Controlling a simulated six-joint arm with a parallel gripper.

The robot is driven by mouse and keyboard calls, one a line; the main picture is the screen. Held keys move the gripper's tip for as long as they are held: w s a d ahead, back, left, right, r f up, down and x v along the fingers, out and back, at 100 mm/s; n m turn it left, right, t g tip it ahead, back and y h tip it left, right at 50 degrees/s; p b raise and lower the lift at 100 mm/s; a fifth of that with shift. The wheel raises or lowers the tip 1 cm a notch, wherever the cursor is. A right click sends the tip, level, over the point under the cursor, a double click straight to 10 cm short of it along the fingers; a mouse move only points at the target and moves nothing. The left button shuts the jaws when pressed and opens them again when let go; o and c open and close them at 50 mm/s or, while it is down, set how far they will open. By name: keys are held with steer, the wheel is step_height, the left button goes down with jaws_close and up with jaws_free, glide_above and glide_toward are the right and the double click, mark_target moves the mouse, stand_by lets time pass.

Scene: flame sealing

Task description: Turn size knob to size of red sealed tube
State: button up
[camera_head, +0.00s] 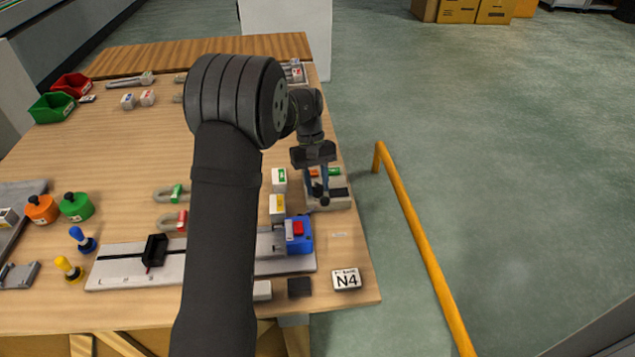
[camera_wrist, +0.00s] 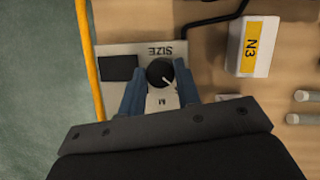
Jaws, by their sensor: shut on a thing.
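The size knob (camera_wrist: 160,72) is a round black dial with a white pointer mark, on a grey plate (camera_wrist: 122,50) marked SIZE. An M label shows beside it; other labels are hidden by my fingers. In the wrist view the pointer slants to the lower right. My gripper (camera_wrist: 161,88) has its blue fingers closed on both sides of the knob. In the head view my gripper (camera_head: 318,186) points down at this panel (camera_head: 343,204). A U-shaped tube with a red block (camera_head: 172,220) lies left of my arm, beside one with a green block (camera_head: 172,194).
A black rectangle (camera_wrist: 118,67) sits on the plate beside the knob. A yellow-labelled N3 box (camera_wrist: 252,46) stands close by. A blue block with a red top (camera_head: 298,234) sits on a long rail plate (camera_head: 125,276). A yellow floor rail (camera_head: 420,240) runs right of the table.

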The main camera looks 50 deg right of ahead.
steer(key=shift+n+h, duration=0.4)
steer(key=shift+n, duration=0.6)
steer(key=o, duration=1)
steer(key=shift+c, duration=0.2)
steer(key=v, duration=1.7)
steer(key=shift+w+a, duration=0.15)
steer(key=shift+w, duration=0.25)
